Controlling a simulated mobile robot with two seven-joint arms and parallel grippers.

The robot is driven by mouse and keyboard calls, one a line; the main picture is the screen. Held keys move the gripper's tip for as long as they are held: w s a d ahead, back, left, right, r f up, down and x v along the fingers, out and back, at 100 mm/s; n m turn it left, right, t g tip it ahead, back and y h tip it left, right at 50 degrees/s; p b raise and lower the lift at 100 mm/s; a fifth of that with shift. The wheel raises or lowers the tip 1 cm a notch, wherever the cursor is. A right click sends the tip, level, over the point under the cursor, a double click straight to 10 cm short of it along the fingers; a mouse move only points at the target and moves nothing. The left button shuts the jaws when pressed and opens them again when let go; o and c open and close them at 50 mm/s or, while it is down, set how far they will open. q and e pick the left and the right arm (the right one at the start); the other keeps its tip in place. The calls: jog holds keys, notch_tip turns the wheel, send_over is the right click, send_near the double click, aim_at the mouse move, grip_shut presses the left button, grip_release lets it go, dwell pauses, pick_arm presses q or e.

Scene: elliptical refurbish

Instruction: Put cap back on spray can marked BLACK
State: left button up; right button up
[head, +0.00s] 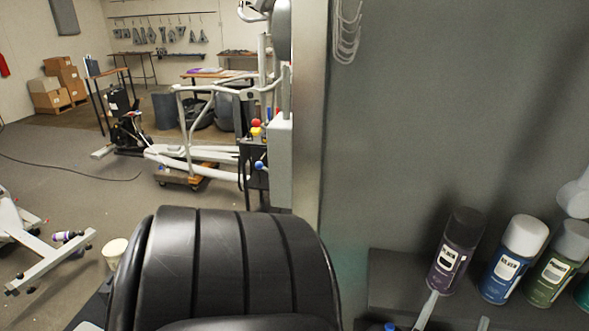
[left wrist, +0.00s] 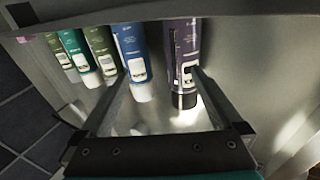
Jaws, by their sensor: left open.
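A dark purple spray can (head: 452,257) stands at the left end of a row of cans. Its white label is too small to read. A black cap (head: 464,224) sits on its top. In the left wrist view, where the picture seems upside down, the can (left wrist: 185,45) shows with a dark band at its lower end. My left gripper (head: 459,307) is open and empty in front of this can. In the left wrist view its fingers (left wrist: 162,76) point toward the dark can and the blue can; I cannot tell whether they touch. My right gripper is not seen.
A blue can with a white cap (head: 509,262) stands just right of the dark can, then a green can (head: 555,267) and a teal one. A grey panel (head: 430,110) rises behind them. A white cup (head: 115,250) and exercise machine frames stand to the left.

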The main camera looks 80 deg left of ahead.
pick_arm(q)
jog(key=s+d+f+m+g+h, duration=0.1)
jog(key=s+d+f+m+h, duration=0.2)
jog(key=f, duration=0.5)
jog(key=s+d+f+m+g+h, duration=0.1)
jog(key=d+f+m+h, duration=0.25)
jog(key=f, duration=0.45)
jog(key=s+d+f+m+h, duration=0.25)
jog(key=f+h, duration=0.25)
jog(key=f, duration=0.4)
jog(key=s+f+g, duration=0.6)
jog(key=s+f, duration=0.2)
jog(key=s, duration=0.6)
jog(key=s+f+g, duration=0.6)
jog(key=s+f, duration=0.3)
jog(key=s, duration=0.5)
jog(key=shift+s+a+f, duration=0.15)
jog(key=shift+s+f, duration=0.1)
jog(key=shift+f, duration=0.05)
jog(key=shift+f+y, duration=0.15)
jog(key=shift+y, duration=0.1)
notch_tip(320, 180, down, 15)
jog(key=b, duration=1.5)
jog(key=shift+f+b, duration=0.15)
jog(key=shift+b, duration=0.15)
